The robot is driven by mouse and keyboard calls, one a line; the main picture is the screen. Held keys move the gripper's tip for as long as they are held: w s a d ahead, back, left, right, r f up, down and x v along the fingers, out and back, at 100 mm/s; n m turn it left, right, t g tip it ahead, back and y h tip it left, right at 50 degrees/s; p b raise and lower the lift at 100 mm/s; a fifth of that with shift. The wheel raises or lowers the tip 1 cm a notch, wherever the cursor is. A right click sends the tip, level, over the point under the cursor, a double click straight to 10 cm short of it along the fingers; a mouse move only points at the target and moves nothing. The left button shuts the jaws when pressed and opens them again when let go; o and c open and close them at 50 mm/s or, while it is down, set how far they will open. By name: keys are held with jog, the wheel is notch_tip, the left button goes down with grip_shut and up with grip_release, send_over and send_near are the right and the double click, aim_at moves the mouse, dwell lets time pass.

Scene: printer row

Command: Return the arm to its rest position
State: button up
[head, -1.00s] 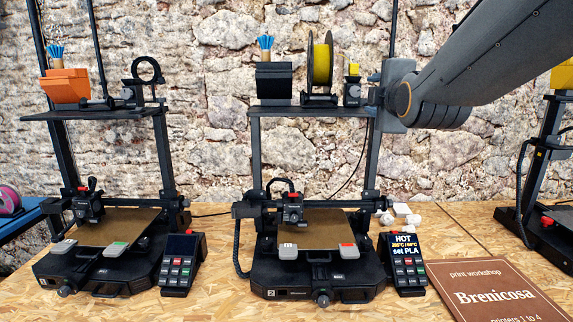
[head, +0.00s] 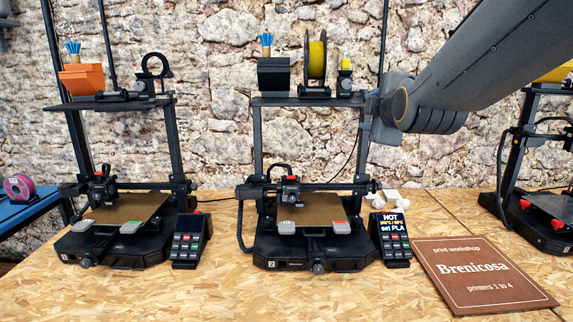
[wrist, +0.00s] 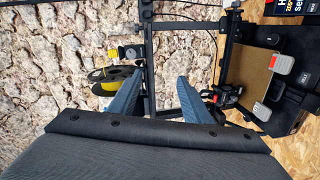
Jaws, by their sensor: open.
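My arm (head: 500,60) reaches in from the upper right in the head view. My gripper is at its end, beside the right upright of the middle printer (head: 312,235); its fingers are mostly hidden there by the wrist. In the wrist view my gripper (wrist: 157,90) shows two blue-grey fingers spread apart with nothing between them. Beyond them is the printer's dark frame. The yellow filament spool (head: 316,62) stands on that printer's top shelf, left of my gripper; it also shows in the wrist view (wrist: 108,80).
Another printer (head: 125,230) stands at left, with an orange bin (head: 82,78) on top. A third printer (head: 540,190) is at the right edge. A brown sign (head: 483,276) lies on the wooden bench. The bench front is clear.

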jog(key=s+f+m+g, duration=0.4)
jog(key=s+f, duration=0.1)
jog(key=f, duration=0.7)
jog(key=s+f+m+g, duration=0.4)
jog(key=s+f, duration=0.1)
jog(key=f, duration=0.6)
jog(key=s+f+m+g, duration=0.7)
jog(key=s+f, duration=0.4)
jog(key=s, duration=0.4)
jog(key=shift+s+d+m+g, duration=0.15)
jog(key=shift+s+m+g, duration=0.2)
jog(key=shift+m, duration=0.15)
